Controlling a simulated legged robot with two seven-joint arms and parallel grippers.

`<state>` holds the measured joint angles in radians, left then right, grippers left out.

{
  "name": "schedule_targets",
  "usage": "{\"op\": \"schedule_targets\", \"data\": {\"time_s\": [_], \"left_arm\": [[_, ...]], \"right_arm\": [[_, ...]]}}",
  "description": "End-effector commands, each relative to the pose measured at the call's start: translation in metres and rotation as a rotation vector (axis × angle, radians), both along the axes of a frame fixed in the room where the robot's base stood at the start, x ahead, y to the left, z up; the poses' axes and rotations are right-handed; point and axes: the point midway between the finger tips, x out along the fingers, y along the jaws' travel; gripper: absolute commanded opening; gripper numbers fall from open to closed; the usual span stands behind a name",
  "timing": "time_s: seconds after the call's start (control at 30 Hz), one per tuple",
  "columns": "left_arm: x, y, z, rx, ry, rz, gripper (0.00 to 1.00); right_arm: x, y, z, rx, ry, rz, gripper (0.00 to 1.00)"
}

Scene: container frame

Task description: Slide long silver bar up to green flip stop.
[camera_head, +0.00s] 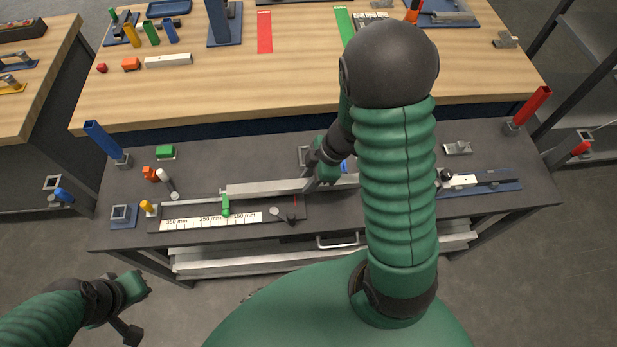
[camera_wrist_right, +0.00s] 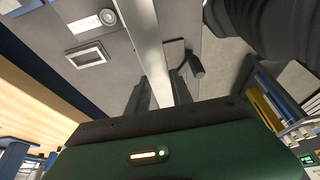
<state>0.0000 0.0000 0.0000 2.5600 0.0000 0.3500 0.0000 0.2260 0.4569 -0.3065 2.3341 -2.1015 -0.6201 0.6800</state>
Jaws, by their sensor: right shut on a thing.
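The long silver bar (camera_head: 265,187) lies along the rail of the dark workbench, running left to right. My right gripper (camera_head: 316,182) is shut on the bar. In the right wrist view the bar (camera_wrist_right: 146,40) passes between the two dark fingers (camera_wrist_right: 161,95). The green flip stop (camera_head: 226,205) stands at the rail by the bar's left end, above the ruler; I cannot tell whether they touch. The bar's right part is hidden behind my right arm. My left gripper (camera_head: 128,310) hangs low at the left, off the bench; its fingers are unclear.
A white millimetre ruler (camera_head: 210,219) lies in front of the bar. A blue post (camera_head: 103,140) and a green block (camera_head: 165,152) are at the bench's left. A blue fixture (camera_head: 480,187) is at the right. A wooden table (camera_head: 230,75) stands behind.

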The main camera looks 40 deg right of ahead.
Motion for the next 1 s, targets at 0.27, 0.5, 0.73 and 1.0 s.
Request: {"op": "schedule_targets", "data": {"time_s": [0.27,0.5,0.73,1.0], "left_arm": [[0.000,0.000,-0.006,0.000,0.000,0.000,0.00],[0.000,0.000,-0.010,0.000,0.000,0.000,0.00],[0.000,0.000,-0.015,0.000,0.000,0.000,0.00],[0.000,0.000,-0.020,0.000,0.000,0.000,0.00]], "right_arm": [[0.000,0.000,-0.010,0.000,0.001,-0.002,0.00],[0.000,0.000,-0.017,0.000,0.000,0.000,0.00],[0.000,0.000,-0.023,0.001,0.000,-0.002,0.00],[0.000,0.000,-0.032,0.000,0.001,0.000,0.00]]}}
